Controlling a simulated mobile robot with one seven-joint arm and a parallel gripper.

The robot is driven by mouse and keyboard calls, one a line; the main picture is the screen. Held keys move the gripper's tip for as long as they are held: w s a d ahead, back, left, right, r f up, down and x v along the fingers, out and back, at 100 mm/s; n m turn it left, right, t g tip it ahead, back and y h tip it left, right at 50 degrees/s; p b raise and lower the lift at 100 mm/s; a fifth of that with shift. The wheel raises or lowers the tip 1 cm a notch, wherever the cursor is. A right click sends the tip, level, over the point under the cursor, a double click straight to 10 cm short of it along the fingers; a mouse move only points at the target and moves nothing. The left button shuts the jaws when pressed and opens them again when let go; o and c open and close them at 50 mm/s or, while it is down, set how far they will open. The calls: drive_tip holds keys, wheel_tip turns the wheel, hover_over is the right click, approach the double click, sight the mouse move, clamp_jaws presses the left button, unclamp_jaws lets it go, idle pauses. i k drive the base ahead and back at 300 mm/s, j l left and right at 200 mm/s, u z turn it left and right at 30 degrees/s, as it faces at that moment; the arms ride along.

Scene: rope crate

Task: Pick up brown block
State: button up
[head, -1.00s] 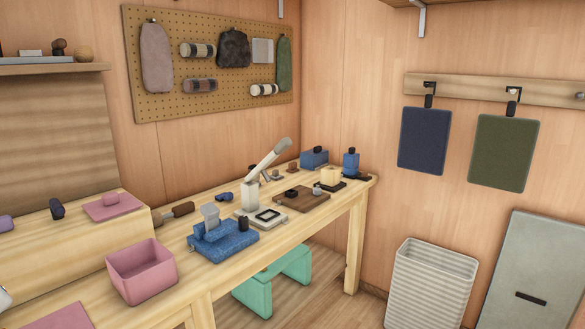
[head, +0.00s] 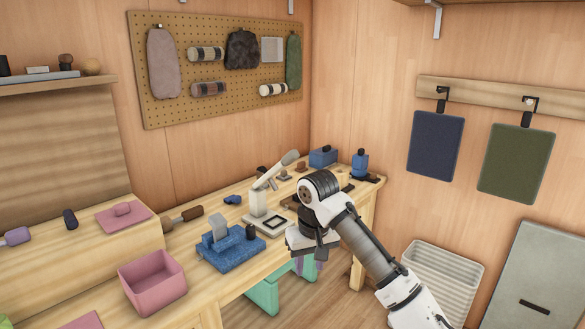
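A small brown block (head: 302,166) appears to sit toward the far end of the wooden workbench, left of a blue box (head: 323,158). It is tiny in the head view, so its exact shape is unclear. My gripper (head: 316,258) hangs near the bench's front edge, pointing down, nearer to the camera than the block and apart from it. The fingers are small and partly hidden, and I cannot tell whether they are open. My arm covers much of a dark brown board (head: 289,202) on the bench.
A white lever press (head: 258,200), a blue stand (head: 230,252) and a pink bin (head: 152,282) stand on the bench (head: 205,291). A blue bottle (head: 360,163) is at the far end. A teal stool (head: 262,294) is under the bench; a ribbed bin (head: 440,262) stands right.

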sight(301, 167)
drive_tip(key=i+l+z, duration=0.25)
drive_tip(key=i, duration=0.25)
drive_tip(key=i+z, duration=0.25)
drive_tip(key=i, duration=0.9)
drive_tip(key=i+l+u, duration=0.15)
drive_tip(key=i, duration=0.45)
drive_tip(key=i+l+u, duration=0.15)
drive_tip(key=i+u, duration=0.3)
drive_tip(key=i+l+u, duration=0.85)
drive_tip(key=k+j, duration=0.05)
drive_tip(key=j, duration=0.05)
